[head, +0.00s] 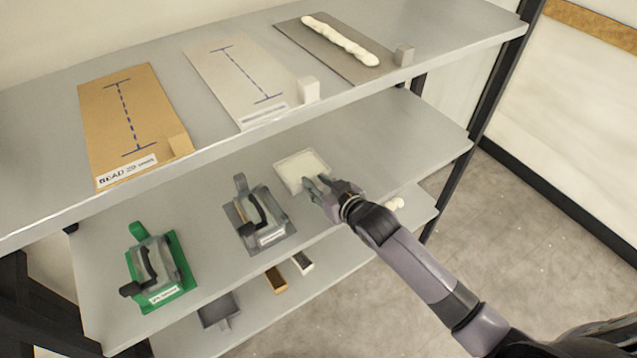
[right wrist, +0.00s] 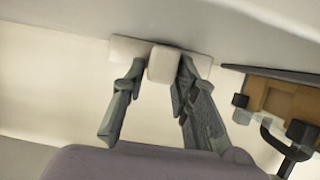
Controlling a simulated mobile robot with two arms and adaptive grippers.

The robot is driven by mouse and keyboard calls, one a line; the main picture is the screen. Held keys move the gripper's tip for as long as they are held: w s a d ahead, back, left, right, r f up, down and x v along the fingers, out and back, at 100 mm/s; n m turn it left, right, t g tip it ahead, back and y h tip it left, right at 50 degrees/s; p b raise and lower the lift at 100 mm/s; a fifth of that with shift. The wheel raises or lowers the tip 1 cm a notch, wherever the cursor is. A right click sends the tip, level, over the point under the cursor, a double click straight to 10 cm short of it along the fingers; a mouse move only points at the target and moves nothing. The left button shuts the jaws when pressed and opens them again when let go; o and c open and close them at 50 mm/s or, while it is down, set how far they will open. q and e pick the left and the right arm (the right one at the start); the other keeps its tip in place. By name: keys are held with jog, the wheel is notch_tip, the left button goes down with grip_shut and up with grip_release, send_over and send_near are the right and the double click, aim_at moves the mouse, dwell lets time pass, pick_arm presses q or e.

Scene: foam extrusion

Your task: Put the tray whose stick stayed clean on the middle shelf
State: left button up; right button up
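A white shallow tray (head: 301,166) is at the right part of the middle shelf (head: 350,135). Whether it rests on the shelf or hangs just above it I cannot tell. My right gripper (head: 318,186) is at its near edge. In the right wrist view my right gripper (right wrist: 162,68) has its fingertips close on both sides of the tray's pale block-shaped handle (right wrist: 163,64) and looks shut on it. A grey tray (head: 218,311) with a short handle lies on the bottom shelf. No stick shows clearly. My left gripper is out of view.
The top shelf holds a brown board (head: 104,124), a pale board (head: 215,70) and a dark grey board (head: 300,38) with a white foam bead (head: 340,40). A green holder (head: 184,262) and a grey holder (head: 282,222) with tools stand left of the white tray.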

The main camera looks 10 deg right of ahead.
jog(key=shift+o, duration=1.3)
jog(key=shift+r, duration=0.15)
jog(key=v, duration=1.2)
jog(key=shift+b, duration=0.4)
